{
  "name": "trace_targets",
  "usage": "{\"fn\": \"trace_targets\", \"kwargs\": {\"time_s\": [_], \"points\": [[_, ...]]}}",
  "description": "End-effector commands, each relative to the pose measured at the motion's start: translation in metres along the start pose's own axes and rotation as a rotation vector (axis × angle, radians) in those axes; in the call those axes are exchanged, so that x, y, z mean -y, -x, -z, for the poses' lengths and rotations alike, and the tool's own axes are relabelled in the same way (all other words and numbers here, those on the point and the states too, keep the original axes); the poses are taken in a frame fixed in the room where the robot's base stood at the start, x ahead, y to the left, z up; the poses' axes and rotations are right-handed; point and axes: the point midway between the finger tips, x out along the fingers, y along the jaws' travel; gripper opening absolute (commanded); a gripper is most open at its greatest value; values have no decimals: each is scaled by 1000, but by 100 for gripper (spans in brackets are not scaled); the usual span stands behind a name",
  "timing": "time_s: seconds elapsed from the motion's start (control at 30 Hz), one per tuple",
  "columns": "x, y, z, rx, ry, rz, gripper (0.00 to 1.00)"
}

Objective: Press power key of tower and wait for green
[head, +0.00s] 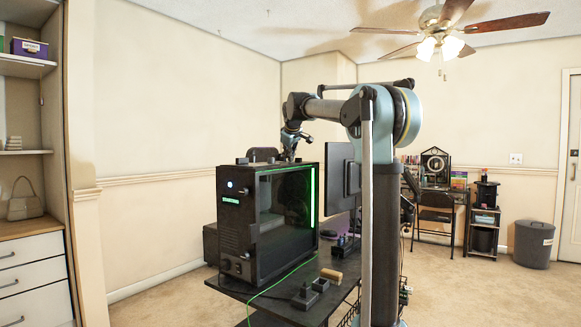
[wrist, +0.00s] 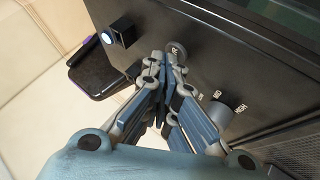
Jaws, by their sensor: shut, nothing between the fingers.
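The black tower (head: 233,235) stands on a dark desk, with a glass side, a green lit strip (head: 313,198) and a small green display (head: 231,200) on its front. In the wrist view my gripper (wrist: 170,60) is shut and empty, its fingertips at a round dark button (wrist: 178,48) on the tower's top panel (wrist: 230,65). In the head view my gripper (head: 289,157) reaches down at the tower's top.
On the top panel are a black block with a white light (wrist: 110,38) and a grey knob (wrist: 218,114) beside MID and HIGH labels. A monitor (head: 340,178) stands right of the tower. Small boxes (head: 305,297) and a green cable (head: 270,288) lie on the desk.

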Motion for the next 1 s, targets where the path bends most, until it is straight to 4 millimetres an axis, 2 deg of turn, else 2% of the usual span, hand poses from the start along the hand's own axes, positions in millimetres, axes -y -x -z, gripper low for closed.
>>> {"fn": "trace_targets", "kwargs": {"time_s": [0.53, 1.0], "points": [[1, -1, -1, 0, 0, 0, 0], [-7, 9, 7, 0, 0, 0, 0]]}}
